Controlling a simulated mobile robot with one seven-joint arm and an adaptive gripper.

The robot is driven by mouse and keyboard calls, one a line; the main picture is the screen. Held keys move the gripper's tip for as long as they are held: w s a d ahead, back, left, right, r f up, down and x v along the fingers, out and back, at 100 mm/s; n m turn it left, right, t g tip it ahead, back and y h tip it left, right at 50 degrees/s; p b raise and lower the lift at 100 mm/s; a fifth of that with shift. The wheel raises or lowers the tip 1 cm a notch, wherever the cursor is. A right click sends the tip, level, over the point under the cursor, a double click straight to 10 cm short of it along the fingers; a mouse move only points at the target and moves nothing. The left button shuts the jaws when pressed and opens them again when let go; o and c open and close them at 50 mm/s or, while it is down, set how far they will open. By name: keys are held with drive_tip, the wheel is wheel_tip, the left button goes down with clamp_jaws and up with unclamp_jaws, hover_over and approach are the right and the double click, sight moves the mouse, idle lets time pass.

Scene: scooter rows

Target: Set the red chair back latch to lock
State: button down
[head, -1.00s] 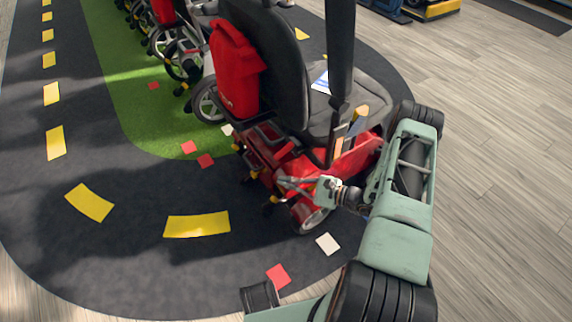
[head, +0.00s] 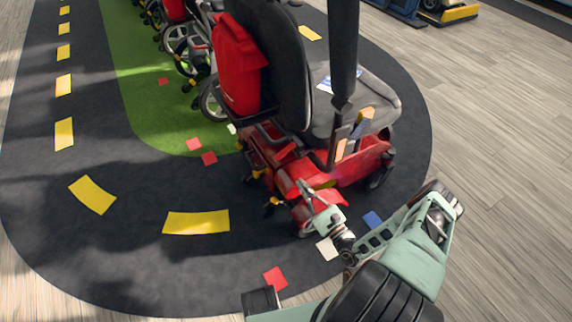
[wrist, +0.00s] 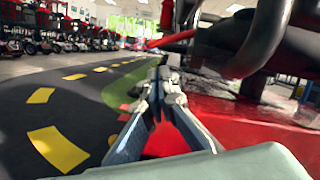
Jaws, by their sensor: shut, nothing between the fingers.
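The red chair (head: 365,158) is a red-based power chair with a dark seat and back, standing on the dark floor track. A red bag (head: 237,68) hangs behind its back. My gripper (head: 301,186) is low behind the chair, over its red rear body. In the wrist view my gripper (wrist: 161,72) is shut and empty, its tips just below a thin red bar (wrist: 172,40) beside black tubing. The red bar may be the latch lever; I cannot tell its setting. In the head view a small red-orange part (head: 287,150) shows at the back's foot.
Other chairs (head: 180,42) stand in a row on the green strip (head: 150,105). Black tubing (wrist: 255,40) is close at the right of the wrist view. The track (head: 120,250) with yellow dashes is clear at left, and the wooden floor (head: 490,130) is clear at right.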

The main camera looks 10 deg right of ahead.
sight(285, 151)
drive_tip(key=b+x, duration=0.2)
drive_tip(key=x, duration=0.8)
drive_tip(key=shift+s+r, duration=0.15)
drive_tip(key=shift+r, duration=0.05)
idle(0.3)
drive_tip(key=shift+a, duration=0.1)
